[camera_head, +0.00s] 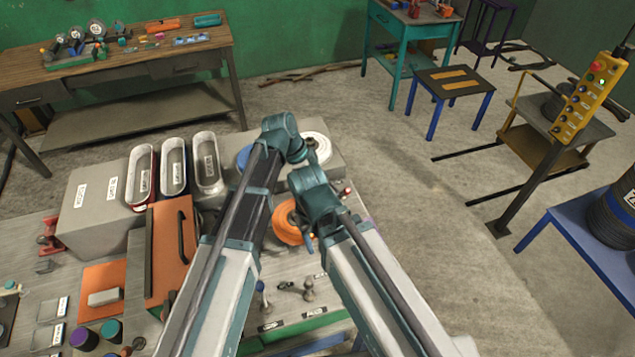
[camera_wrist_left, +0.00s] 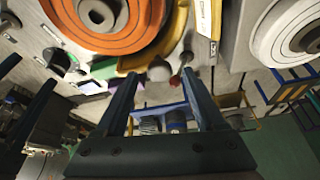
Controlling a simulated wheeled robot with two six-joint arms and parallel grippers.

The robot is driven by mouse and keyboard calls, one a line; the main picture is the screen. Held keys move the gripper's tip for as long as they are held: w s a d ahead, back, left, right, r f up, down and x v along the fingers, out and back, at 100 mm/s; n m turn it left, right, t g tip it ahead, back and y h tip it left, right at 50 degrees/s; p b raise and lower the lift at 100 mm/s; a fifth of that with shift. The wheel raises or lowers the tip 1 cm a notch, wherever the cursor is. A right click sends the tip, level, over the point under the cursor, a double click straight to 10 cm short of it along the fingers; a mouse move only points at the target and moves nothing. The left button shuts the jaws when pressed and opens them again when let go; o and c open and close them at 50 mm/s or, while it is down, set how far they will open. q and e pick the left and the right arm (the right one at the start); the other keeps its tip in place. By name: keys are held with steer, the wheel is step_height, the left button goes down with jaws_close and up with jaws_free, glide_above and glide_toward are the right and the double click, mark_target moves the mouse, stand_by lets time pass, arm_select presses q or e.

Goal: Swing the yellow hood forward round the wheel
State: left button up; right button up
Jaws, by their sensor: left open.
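The orange wheel (camera_head: 287,222) shows in the head view between my two arms, partly covered by them. In the left wrist view the orange wheel (camera_wrist_left: 105,25) is large at the top left. The yellow hood (camera_wrist_left: 178,40) curves along its right and lower right edge there; I cannot make it out in the head view. A grey round knob (camera_wrist_left: 159,70) is at the hood's lower end, in line with the gap between my left fingertips. My left gripper (camera_wrist_left: 160,78) is open and empty; contact with the knob cannot be told. My right gripper is hidden behind its arm.
A white wheel (camera_wrist_left: 290,35) stands to the right of the hood; it shows in the head view (camera_head: 318,146). A red-tipped lever (camera_wrist_left: 175,80) is close beside the grey knob.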

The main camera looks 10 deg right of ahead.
arm_select(q)
steer(key=p+v, duration=1.1)
steer(key=v, duration=0.1)
steer(key=shift+a+r, duration=0.2)
steer(key=shift+r, duration=0.15)
steer(key=shift+s+f, duration=0.1)
steer(key=shift+s, duration=0.05)
